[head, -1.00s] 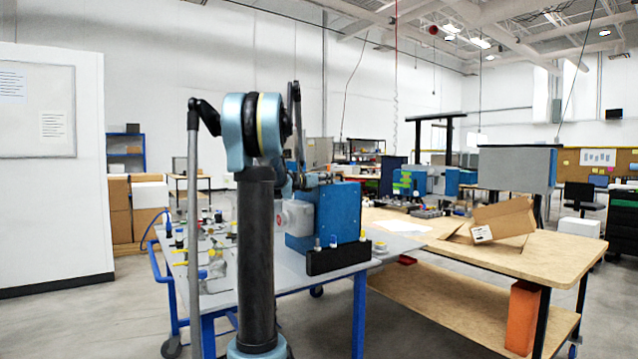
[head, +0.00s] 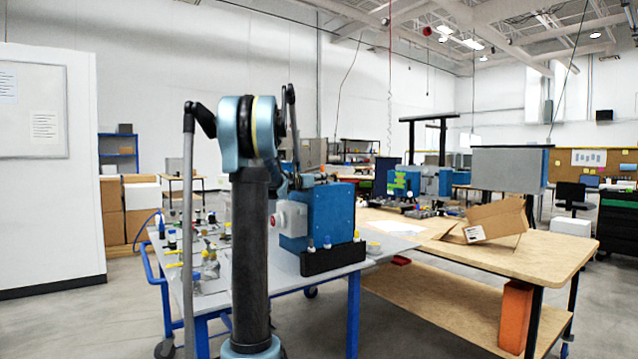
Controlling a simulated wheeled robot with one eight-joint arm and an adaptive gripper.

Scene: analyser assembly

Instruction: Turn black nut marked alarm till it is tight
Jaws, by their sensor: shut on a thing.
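The blue analyser box (head: 332,212) stands on the grey table, behind and right of my upright arm link. A pale grey housing with a round red-marked front (head: 291,219) sits at its left side, partly covered by my arm. My arm rises in front of the camera, and its far part reaches down behind the elbow to the top left of the blue box. My gripper cannot be made out there, hidden by my arm and the box. The black nut marked alarm cannot be picked out, and no label can be read.
A black block with small bottles (head: 333,259) stands in front of the box. Small parts with yellow and blue tops (head: 208,262) lie on the grey table (head: 300,283) at left. A wooden table (head: 530,258) with an open carton (head: 493,221) adjoins at right.

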